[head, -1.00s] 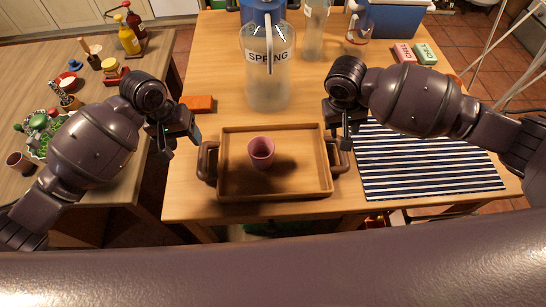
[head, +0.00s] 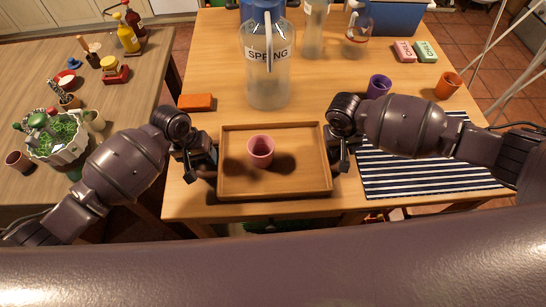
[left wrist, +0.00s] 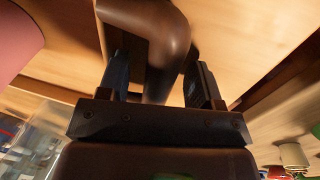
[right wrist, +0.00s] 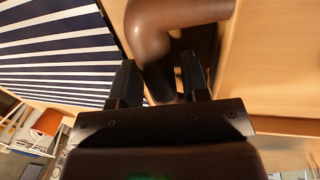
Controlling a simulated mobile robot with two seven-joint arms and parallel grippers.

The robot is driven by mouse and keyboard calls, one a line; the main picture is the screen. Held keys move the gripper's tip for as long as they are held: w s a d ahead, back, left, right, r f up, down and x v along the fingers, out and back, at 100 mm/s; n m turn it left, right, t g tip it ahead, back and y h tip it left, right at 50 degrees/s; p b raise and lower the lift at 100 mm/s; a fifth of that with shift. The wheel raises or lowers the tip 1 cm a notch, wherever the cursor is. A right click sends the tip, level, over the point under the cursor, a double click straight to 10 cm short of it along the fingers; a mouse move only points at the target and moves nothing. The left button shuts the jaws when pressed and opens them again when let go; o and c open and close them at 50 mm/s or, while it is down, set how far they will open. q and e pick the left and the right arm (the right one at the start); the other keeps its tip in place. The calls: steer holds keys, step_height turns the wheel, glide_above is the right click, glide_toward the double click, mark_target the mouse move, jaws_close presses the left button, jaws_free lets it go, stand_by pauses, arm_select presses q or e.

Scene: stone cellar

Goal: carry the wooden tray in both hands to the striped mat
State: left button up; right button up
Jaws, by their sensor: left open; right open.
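The wooden tray (head: 290,192) lies on the table with a pink cup (head: 260,150) standing in it. My left gripper (head: 203,172) is at the tray's left end. In the left wrist view its open fingers stand on either side of the brown left handle (left wrist: 165,45). My right gripper (head: 341,160) is at the tray's right end. In the right wrist view its open fingers straddle the brown right handle (right wrist: 160,45). My grippers hide most of both handles in the head view. The striped mat (head: 425,178) lies flat just right of the tray, partly under my right forearm.
A large clear jug (head: 268,80) labelled SPRING stands behind the tray. An orange block (head: 196,102) lies at the table's left edge. A purple cup (head: 379,86) and an orange cup (head: 448,85) stand behind the mat. The visible part of the mat is bare.

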arm_select(q)
steer(key=shift+c, duration=0.4)
arm_select(e)
steer(key=shift+c, duration=0.4)
arm_select(q)
steer(key=c, duration=0.7)
arm_select(e)
jaws_close()
arm_select(q)
jaws_close()
steer(key=shift+r, duration=0.1)
arm_select(e)
steer(key=shift+r, duration=0.1)
